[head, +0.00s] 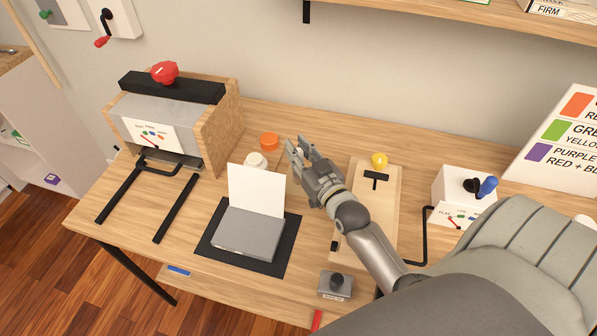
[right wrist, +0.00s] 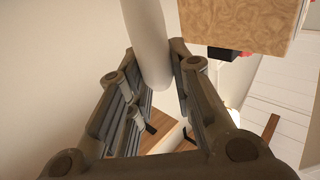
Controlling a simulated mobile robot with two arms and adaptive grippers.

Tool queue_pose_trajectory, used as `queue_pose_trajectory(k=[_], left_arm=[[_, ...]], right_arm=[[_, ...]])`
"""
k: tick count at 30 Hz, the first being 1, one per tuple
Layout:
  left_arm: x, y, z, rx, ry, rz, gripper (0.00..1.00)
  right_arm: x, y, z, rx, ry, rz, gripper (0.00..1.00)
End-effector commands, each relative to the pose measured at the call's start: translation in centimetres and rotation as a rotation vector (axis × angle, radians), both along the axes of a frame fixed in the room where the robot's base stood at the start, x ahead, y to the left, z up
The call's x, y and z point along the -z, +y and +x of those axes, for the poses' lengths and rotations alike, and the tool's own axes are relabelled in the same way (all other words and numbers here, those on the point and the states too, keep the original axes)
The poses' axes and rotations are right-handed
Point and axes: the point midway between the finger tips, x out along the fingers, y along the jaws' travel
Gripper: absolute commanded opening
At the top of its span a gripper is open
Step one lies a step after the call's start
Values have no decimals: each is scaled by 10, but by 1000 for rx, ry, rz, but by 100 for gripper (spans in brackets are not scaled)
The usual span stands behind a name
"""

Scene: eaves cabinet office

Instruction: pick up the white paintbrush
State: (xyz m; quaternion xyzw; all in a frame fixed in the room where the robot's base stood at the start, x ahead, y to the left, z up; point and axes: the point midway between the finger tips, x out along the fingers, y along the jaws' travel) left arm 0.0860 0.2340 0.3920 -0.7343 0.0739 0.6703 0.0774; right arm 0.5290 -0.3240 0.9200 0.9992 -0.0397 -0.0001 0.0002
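My right gripper (head: 294,146) is above the back middle of the desk, beside a small white jar. In the right wrist view, the tips of my right gripper (right wrist: 153,62) flank a smooth white rod (right wrist: 149,38). The rod comes in from the top edge, and its rounded end lies between the fingers. It may be the white paintbrush; no bristles show. It looks close to both tips, but I cannot tell whether they are shut on it. In the head view I cannot make out the paintbrush near the hand. My left gripper is out of view.
The white jar (head: 256,160) and an orange lid (head: 269,141) are close left of the hand. A wooden box with a red knob (head: 164,72) stands further left. A grey block with a white panel (head: 256,190) stands in front. A wooden board (head: 384,205) lies right.

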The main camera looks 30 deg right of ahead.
Motion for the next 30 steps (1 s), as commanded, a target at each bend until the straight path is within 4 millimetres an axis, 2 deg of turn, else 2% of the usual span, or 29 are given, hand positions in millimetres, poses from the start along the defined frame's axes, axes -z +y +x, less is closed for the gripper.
queue_pose_trajectory(k=[1,4,17,20,23,30], left_arm=[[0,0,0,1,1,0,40],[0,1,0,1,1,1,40],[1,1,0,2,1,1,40],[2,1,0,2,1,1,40],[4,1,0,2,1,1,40],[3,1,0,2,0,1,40]], right_arm=[[0,0,0,0,0,0,11],[0,0,0,0,0,0,0],[-7,0,0,0,-2,1,0],[-17,0,0,0,-4,1,0],[-35,0,0,-1,-8,1,0],[-80,-7,-40,-1,-3,-3,0]])
